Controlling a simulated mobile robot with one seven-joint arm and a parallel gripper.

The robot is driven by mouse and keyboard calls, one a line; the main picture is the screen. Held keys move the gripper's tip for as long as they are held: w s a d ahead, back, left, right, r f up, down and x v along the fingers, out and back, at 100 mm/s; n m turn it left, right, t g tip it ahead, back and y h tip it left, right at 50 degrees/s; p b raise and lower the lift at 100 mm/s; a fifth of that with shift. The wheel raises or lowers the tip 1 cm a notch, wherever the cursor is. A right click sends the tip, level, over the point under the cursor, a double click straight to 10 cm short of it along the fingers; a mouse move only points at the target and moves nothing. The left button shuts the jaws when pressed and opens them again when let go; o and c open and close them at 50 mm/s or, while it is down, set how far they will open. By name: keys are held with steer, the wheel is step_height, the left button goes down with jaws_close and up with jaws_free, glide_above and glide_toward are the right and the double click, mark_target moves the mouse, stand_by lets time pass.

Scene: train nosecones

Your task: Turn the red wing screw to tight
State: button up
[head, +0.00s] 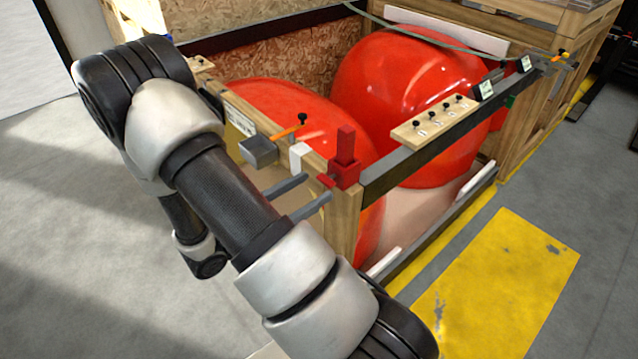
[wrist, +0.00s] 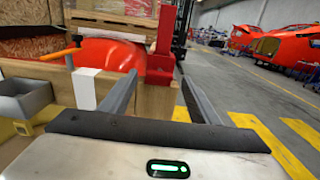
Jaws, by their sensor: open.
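The red wing screw (head: 345,146) sits at the near corner of the wooden crate. It shows as an upright red bar above a red block. In the wrist view the red bar (wrist: 165,32) stands upright, ahead of and roughly between my fingertips, nearer the right one. My gripper (head: 318,187) is open, with two grey fingers pointing at the corner post just left of the red block. In the wrist view my gripper (wrist: 160,78) has nothing between its fingers, and a gap to the red part seems to remain. Whether a fingertip touches the post cannot be told.
The crate (head: 343,225) holds two large red nosecones (head: 405,95). A grey box (head: 258,151), an orange-handled part (head: 287,132) and a white block (head: 299,153) sit along the crate's left edge. A wooden strip with black knobs (head: 433,121) lies on the dark rail.

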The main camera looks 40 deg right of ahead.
mark_target(322, 182)
steer(key=shift+w+d, duration=0.1)
steer(key=shift+d, duration=1.6)
steer(key=c, duration=1.1)
steer(key=shift+o, duration=0.2)
